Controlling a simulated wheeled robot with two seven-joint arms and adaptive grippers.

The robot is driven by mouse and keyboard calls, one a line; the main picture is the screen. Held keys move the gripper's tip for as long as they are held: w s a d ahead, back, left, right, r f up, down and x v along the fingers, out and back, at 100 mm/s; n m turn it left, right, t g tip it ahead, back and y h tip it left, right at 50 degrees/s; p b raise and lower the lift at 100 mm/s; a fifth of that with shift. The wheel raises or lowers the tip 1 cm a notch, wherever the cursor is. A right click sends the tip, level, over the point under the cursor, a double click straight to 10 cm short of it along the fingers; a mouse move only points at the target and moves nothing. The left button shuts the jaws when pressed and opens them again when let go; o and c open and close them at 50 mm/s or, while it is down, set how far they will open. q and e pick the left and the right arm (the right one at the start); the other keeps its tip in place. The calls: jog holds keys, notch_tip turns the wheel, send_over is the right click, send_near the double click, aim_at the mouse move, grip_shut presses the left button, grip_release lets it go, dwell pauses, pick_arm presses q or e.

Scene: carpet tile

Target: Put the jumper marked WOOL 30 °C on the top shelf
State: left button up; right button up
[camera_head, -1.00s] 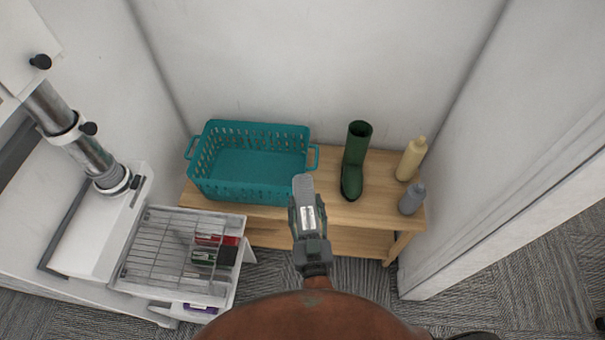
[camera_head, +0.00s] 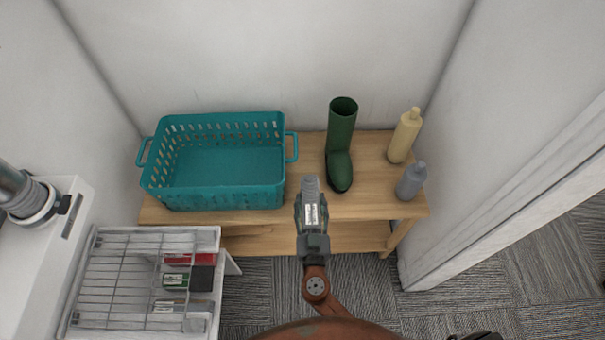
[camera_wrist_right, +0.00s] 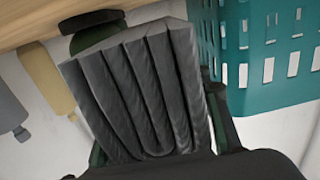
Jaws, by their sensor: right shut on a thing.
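A grey folded garment (camera_head: 310,187) with a white label is in my right gripper (camera_head: 312,240). The label is too small to read. In the right wrist view the garment (camera_wrist_right: 140,90) shows as thick dark grey folds between the two fingers of the gripper (camera_wrist_right: 160,140). In the head view it overlaps the front edge of the wooden shelf unit's top board (camera_head: 305,160), between the basket and the boot. I cannot tell its height above the board. A lower board (camera_head: 290,238) shows beneath the top one. My left gripper is not in view.
A teal basket (camera_head: 215,195) stands on the top board's left. A green boot (camera_head: 340,150), a cream bottle (camera_head: 405,137) and a grey bottle (camera_head: 411,182) stand right. A narrow bare strip lies between basket and boot. A white wire rack (camera_head: 110,280) is at lower left.

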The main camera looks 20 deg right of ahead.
aim_at(309, 176)
jog(key=x, duration=1.2)
jog(key=shift+w+d+f+b, duration=0.1)
jog(key=shift+w+f+b, duration=0.15)
jog(key=shift+b, duration=0.1)
notch_tip(309, 176, down, 3)
jog(key=shift+r+b, duration=0.1)
jog(key=shift+b, duration=0.5)
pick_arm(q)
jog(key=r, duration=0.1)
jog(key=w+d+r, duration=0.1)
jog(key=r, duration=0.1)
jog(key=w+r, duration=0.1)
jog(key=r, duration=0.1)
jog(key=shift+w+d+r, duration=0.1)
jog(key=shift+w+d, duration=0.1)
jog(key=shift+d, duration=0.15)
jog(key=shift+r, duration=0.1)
pick_arm(e)
jog(key=shift+f, duration=0.2)
jog(key=o, duration=1.3)
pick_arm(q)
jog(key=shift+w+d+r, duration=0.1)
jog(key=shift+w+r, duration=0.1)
pick_arm(e)
jog(key=shift+o, duration=1.4)
